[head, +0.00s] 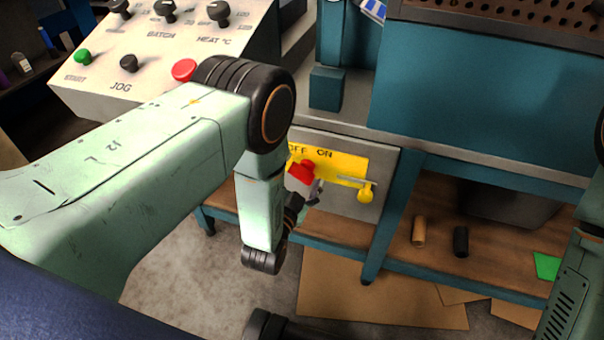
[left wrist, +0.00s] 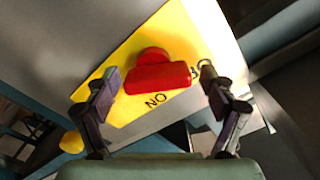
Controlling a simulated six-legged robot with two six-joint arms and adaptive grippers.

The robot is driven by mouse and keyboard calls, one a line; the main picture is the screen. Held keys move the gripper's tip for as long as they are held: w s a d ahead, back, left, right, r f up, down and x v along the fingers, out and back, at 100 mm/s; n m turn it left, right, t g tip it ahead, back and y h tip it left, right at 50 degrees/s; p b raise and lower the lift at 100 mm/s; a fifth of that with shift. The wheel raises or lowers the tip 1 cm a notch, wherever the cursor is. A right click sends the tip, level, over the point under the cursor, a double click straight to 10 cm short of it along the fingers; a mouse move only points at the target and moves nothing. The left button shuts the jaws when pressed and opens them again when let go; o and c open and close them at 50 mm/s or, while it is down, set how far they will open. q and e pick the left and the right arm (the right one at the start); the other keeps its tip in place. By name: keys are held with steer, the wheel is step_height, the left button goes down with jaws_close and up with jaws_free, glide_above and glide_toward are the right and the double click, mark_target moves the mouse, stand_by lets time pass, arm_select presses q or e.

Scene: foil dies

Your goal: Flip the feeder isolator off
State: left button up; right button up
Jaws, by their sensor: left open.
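The feeder isolator is a red handle (head: 300,173) on a yellow plate (head: 345,165) marked OFF and ON, on a grey panel under the teal machine. My left gripper (head: 309,192) is in front of it and partly covers it. In the left wrist view the red handle (left wrist: 158,77) lies between the two open fingers of my left gripper (left wrist: 160,80), with space on both sides. The ON label (left wrist: 155,100) reads upside down beside the handle there. My right gripper is out of view.
A yellow padlock (head: 366,193) hangs by a metal piece just right of the handle. A control console (head: 150,60) with knobs and buttons stands at upper left. A wooden shelf (head: 430,262) holds a tan and a black cylinder. Cardboard (head: 370,297) lies on the floor.

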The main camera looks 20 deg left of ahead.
arm_select(q)
steer(key=shift+d, duration=0.1)
steer(key=c, duration=1.1)
steer(key=shift+n, duration=0.3)
steer(key=n+p, duration=0.2)
steer(key=n, duration=0.1)
steer(key=shift+a+f+n+p, duration=0.1)
steer(key=shift+n+p, duration=0.25)
steer(key=shift+n, duration=0.65)
steer(key=shift+a+f+n+p, duration=0.1)
steer(key=shift+n+p, duration=0.25)
steer(key=shift+n, duration=0.65)
steer(key=shift+c, duration=0.2)
steer(key=o, duration=1.1)
steer(key=shift+r, duration=0.1)
steer(key=shift+o, duration=0.2)
